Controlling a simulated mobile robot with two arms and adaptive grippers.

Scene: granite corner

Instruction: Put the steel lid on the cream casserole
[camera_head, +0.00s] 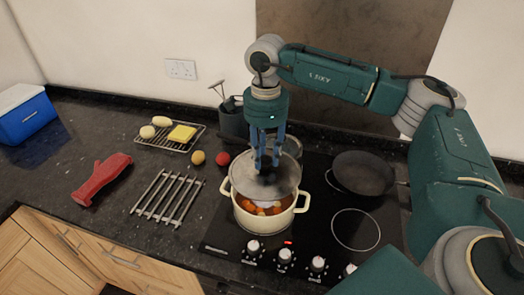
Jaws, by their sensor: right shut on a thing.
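The cream casserole (266,221) stands on the black hob with two side handles and orange-brown food inside. The steel lid (284,174) is above the pot and covers the back part of its opening. The front of the opening shows the food, and I cannot tell whether the lid touches the rim. My right gripper (266,172) points down and is shut on the lid at its dark knob, which the fingers partly hide. My left gripper is not in view.
A dark pan (362,174) stands on the hob to the right. A metal trivet (167,197), a red oven mitt (101,179), a rack (172,135) with food and a utensil pot (233,121) lie left and behind. A blue cool box (25,115) is far left.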

